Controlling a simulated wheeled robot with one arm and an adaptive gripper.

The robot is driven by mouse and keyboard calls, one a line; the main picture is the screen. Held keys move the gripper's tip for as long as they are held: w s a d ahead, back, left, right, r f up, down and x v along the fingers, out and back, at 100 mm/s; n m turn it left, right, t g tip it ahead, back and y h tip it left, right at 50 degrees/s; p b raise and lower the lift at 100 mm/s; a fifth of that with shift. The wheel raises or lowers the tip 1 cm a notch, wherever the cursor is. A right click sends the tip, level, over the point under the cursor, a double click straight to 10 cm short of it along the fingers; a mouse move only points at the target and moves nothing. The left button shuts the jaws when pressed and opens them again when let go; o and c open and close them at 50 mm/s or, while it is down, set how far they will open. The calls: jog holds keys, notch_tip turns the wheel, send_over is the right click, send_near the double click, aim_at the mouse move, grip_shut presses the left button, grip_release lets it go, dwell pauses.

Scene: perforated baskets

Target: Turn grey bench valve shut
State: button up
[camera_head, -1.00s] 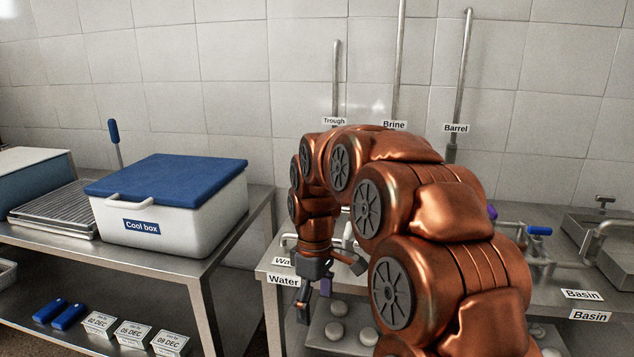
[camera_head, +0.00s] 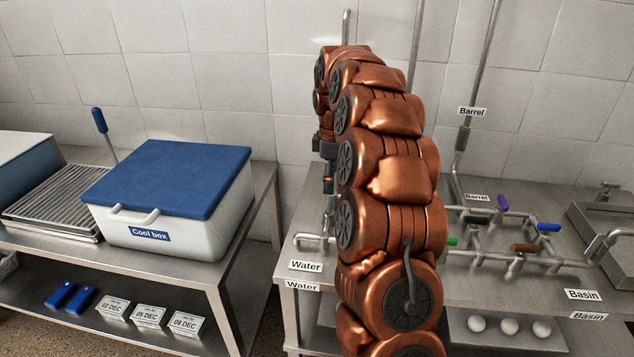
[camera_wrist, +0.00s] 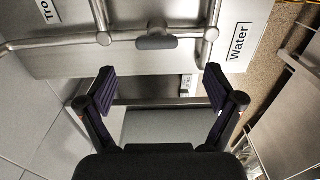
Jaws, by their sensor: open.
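In the wrist view a grey valve handle (camera_wrist: 156,42) sits on a metal pipe on the bench, between the "Trough" and "Water" labels. Its bar lies crosswise in that picture, along the pipe run. My gripper (camera_wrist: 160,78) is open and empty. Its two purple-padded fingers are wide apart, and the handle shows beyond the fingertips, between them and not touched. In the head view my arm hides this handle, and my gripper is partly hidden beside the arm above the "Water" end of the bench (camera_head: 312,250).
Other valves stand right of my arm: purple (camera_head: 503,202), blue (camera_head: 548,227), green (camera_head: 453,241), brown (camera_head: 523,248) and a dark one (camera_head: 477,217). Upright pipes rise along the wall. A cool box (camera_head: 180,235) stands on the left table, across a gap.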

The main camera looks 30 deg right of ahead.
aim_at(329, 202)
jog(key=shift+w+f, duration=0.1)
jog(key=shift+w, duration=0.25)
jog(key=shift+f+p, duration=1.2)
jog(key=shift+f, duration=2.6)
jog(key=shift+c, duration=0.3)
jog(key=c, duration=1.1)
